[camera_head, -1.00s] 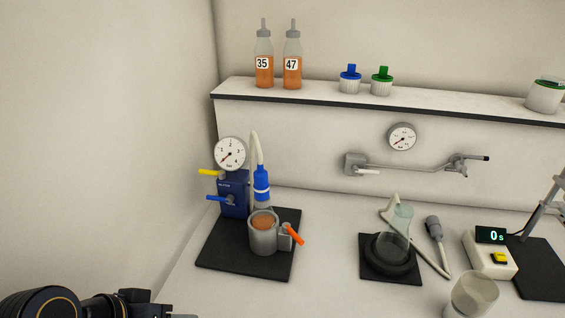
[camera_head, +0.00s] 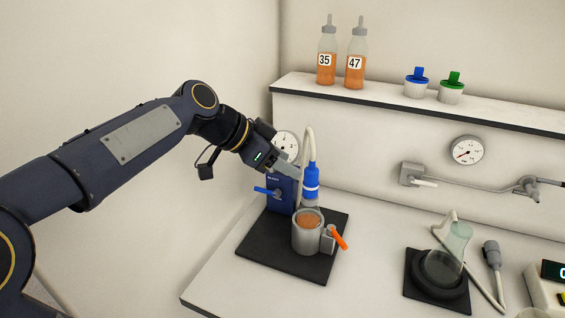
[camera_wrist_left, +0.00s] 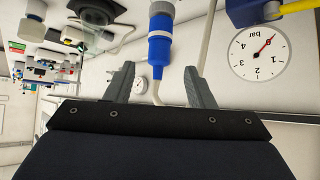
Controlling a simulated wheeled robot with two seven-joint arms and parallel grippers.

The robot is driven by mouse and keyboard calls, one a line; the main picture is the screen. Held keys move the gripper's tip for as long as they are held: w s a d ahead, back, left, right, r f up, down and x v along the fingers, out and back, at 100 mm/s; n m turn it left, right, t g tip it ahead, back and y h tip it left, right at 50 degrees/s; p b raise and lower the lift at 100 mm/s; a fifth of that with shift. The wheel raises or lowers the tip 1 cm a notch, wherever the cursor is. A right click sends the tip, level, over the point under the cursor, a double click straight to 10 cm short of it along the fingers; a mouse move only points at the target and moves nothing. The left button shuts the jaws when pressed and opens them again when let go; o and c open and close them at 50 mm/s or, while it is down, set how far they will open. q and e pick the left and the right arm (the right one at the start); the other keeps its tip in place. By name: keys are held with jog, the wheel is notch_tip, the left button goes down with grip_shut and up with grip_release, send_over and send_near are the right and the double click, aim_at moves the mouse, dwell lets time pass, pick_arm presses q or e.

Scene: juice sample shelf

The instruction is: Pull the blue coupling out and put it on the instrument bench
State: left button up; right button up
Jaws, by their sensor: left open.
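The blue coupling (camera_head: 311,181) stands upright at the end of a pale hose, just above a grey metal cup (camera_head: 307,238) with orange-brown contents. The hose loops over its top. My left gripper (camera_head: 290,168) is beside the coupling, to its left, in front of the gauge and blue unit (camera_head: 284,190). In the left wrist view the coupling (camera_wrist_left: 160,45) lies ahead, between the lines of the two open fingers (camera_wrist_left: 157,75). Nothing is held. The instrument bench (camera_head: 375,240) is the white surface below. My right gripper is not in view.
The cup has an orange handle (camera_head: 340,238) and stands on a black mat (camera_head: 265,247). A pressure gauge (camera_wrist_left: 258,53) is close to the fingers. A glass flask (camera_head: 452,245) stands on a dark base at right. Bare bench lies between the mat and flask.

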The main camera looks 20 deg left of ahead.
aim_at(312, 169)
pick_arm(q)
jog(key=b+x, duration=0.2)
jog(key=x, duration=0.6)
jog(key=shift+w+d+f, duration=0.15)
jog(key=shift+d+f, duration=0.1)
grip_shut()
jog(key=shift+r+p, duration=0.3)
jog(key=shift+r, duration=0.45)
dwell(0.7)
jog(key=shift+r+p, duration=0.95)
jog(key=shift+r, duration=0.5)
